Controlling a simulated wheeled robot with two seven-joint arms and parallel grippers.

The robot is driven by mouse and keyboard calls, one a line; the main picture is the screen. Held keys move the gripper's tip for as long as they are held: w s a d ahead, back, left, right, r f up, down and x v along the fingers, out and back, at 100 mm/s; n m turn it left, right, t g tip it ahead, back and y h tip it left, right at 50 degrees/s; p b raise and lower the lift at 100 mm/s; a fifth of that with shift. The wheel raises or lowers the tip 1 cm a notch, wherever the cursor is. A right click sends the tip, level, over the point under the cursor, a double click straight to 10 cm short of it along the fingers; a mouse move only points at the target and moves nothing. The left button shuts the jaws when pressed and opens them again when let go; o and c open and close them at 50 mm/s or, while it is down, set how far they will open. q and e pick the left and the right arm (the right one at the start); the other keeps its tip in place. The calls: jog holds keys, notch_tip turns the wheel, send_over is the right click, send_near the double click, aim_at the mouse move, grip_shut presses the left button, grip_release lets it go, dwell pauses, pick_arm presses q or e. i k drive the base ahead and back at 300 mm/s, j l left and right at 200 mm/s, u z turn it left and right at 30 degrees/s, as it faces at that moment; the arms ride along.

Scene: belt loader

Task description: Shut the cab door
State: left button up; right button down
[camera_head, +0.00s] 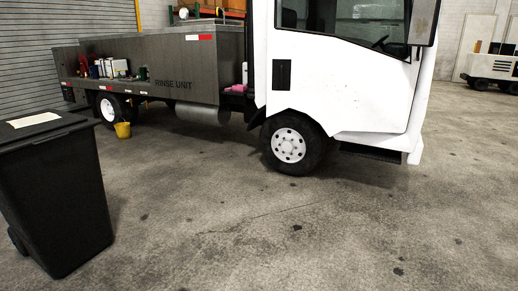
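The white cab (300,100) of a truck stands at the upper right, seen from its side. Its cab door (350,85) is a white panel with a dark window (350,18) above, cut off by the top of the picture. A steering wheel shows through the glass. A dark rectangular recess (281,74) sits on the panel's left part. I cannot tell from this view whether the door stands ajar or flush. Neither of my grippers is in view.
A black wheeled bin (60,200) with paper on its lid stands at the near left. The truck's grey bed (180,65) reads "RINSE UNIT". Open concrete floor (290,230) lies before the cab. A white vehicle (492,68) stands far right.

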aim_at(342, 83)
jog(key=i, duration=2.65)
